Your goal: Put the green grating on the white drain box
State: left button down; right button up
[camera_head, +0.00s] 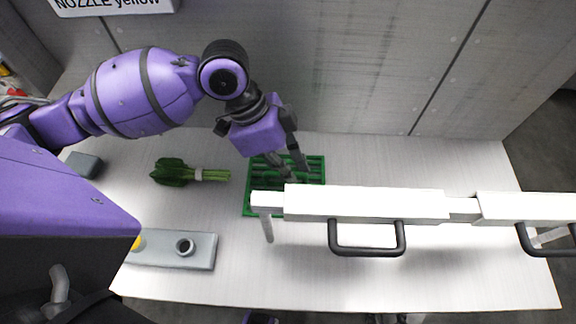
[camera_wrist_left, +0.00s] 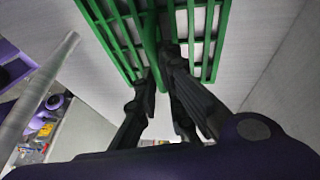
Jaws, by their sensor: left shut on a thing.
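The green grating (camera_head: 316,165) is in the middle of the head view, over the back half of the pale table (camera_head: 440,285). A white bar in front hides part of its near edge. In the left wrist view its green slats (camera_wrist_left: 119,38) fill the top, close to the fingers. My left gripper (camera_head: 297,174) reaches down onto the grating and is shut on its middle bar; the fingers also show in the wrist view (camera_wrist_left: 163,52). I cannot tell whether the grating touches the table. No white drain box can be clearly made out. My right gripper is not in view.
A white bar (camera_head: 365,203) with black handles (camera_head: 367,252) crosses the right side above the table. A bundle of greens (camera_head: 175,172) lies left of the grating. A grey block (camera_head: 200,250) with a round hole sits front left. A grey wall (camera_head: 350,70) stands behind.

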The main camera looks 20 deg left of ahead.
pick_arm(q)
jog(key=c, duration=1.9)
grip_release()
jog(key=shift+o, duration=0.2)
